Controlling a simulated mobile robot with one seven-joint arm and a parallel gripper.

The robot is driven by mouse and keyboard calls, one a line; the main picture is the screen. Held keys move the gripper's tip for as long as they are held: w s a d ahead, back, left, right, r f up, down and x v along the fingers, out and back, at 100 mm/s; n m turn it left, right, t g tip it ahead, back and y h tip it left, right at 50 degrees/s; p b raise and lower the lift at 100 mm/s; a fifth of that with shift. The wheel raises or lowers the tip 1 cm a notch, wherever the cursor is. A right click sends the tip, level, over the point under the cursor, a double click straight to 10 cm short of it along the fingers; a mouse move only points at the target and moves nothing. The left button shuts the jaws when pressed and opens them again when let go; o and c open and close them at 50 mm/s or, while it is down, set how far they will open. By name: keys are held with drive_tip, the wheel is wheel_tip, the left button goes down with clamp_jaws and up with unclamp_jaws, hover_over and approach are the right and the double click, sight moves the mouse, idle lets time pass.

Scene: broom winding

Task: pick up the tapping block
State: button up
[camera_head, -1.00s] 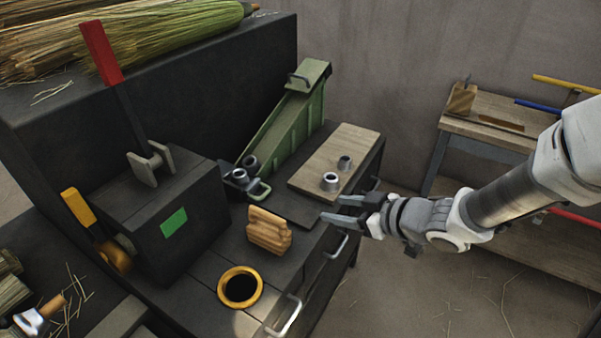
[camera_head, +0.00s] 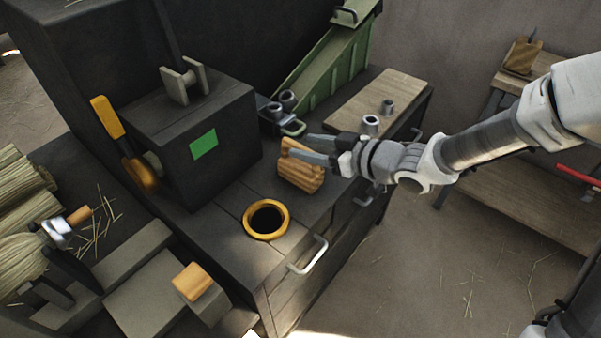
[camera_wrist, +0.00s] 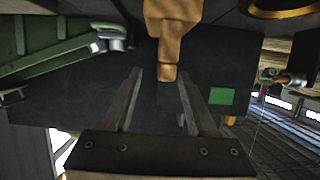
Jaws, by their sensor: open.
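The tapping block, which I take to be the grooved light-wood block (camera_head: 299,174), stands on the dark bench top behind the yellow-rimmed hole. My gripper (camera_head: 302,146) is open, its fingers reaching left across the top of the block and hiding part of it. In the wrist view the wooden block (camera_wrist: 175,30) shows at the top, its narrow end reaching between the fingertips of my open gripper (camera_wrist: 161,76). I cannot tell whether the fingers touch it.
A dark box with a green patch (camera_head: 203,144) stands left of the block. The yellow-rimmed hole (camera_head: 286,220) lies in front. Behind are a green chute (camera_head: 335,70) and a wooden board (camera_head: 395,92) with metal sockets. Another wooden piece (camera_head: 192,281) lies front left.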

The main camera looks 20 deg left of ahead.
sight(290, 145)
drive_tip(key=b+x, duration=0.1)
drive_tip(key=x, duration=0.2)
drive_tip(key=b+x, duration=0.1)
drive_tip(key=shift+s+a+f+b, duration=0.15)
drive_tip(key=shift+a+f+b, duration=0.15)
drive_tip(key=shift+f, duration=0.15)
drive_tip(key=shift+a, duration=0.4)
clamp_jaws()
idle(0.8)
